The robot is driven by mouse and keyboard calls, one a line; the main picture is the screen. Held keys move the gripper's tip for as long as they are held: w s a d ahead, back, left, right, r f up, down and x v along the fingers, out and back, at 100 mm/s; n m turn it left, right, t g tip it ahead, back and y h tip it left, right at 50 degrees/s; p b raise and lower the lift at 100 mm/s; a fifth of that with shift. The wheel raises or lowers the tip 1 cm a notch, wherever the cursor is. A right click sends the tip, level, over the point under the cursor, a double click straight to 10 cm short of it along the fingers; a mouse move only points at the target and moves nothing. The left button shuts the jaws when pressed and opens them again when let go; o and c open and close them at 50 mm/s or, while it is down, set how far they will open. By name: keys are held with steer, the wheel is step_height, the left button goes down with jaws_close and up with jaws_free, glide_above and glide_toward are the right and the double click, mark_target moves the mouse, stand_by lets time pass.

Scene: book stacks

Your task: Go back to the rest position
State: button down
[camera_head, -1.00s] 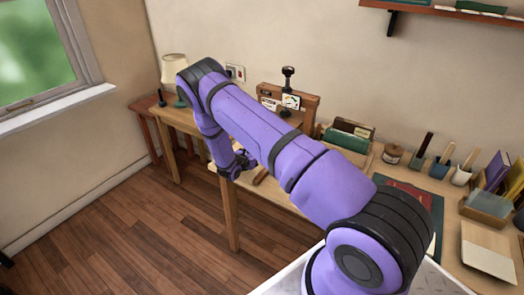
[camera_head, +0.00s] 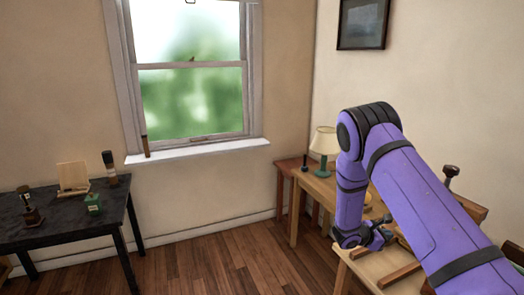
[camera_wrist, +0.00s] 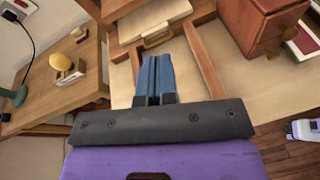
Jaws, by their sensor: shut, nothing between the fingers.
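My gripper (camera_wrist: 153,85) is shut and empty. In the wrist view its two blue fingers lie side by side, above a light wooden table (camera_wrist: 122,92) with wooden strips. In the head view my gripper (camera_head: 386,232) hangs at the end of my purple arm, by the wooden table at the right. I cannot tell its exact height above the table.
A reddish wooden box (camera_wrist: 265,25) stands at the upper right in the wrist view. In the head view a lamp (camera_head: 324,143) stands on a wooden table, and a dark table (camera_head: 70,218) with small items is at the left. The floor (camera_head: 215,258) between is clear.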

steer(key=s+a+r+m+g+y, duration=0.15)
steer(key=s+r+m, duration=0.3)
steer(key=r, duration=0.45)
steer(key=s+a+r+m+g+y, duration=0.1)
steer(key=s+r+m+y, duration=0.2)
steer(key=s+r, duration=0.45)
steer(key=s+a+r+m+g+y, duration=0.1)
steer(key=s+r+m+y, duration=0.2)
steer(key=r, duration=0.8)
steer(key=s+a+r+m+t+y, duration=0.1)
steer(key=s+a+r+m+y, duration=0.1)
steer(key=s, duration=0.6)
steer(key=s+a+r+m+t+y, duration=0.2)
steer(key=s+a+r, duration=0.3)
steer(key=s, duration=0.3)
steer(key=s+a+r+m+t+y, duration=0.2)
steer(key=s+a+r+m+y, duration=0.1)
steer(key=s, duration=0.6)
step_height(320, 180, up, 2)
steer(key=shift+a+r+m, duration=0.1)
steer(key=shift+a+m, duration=0.45)
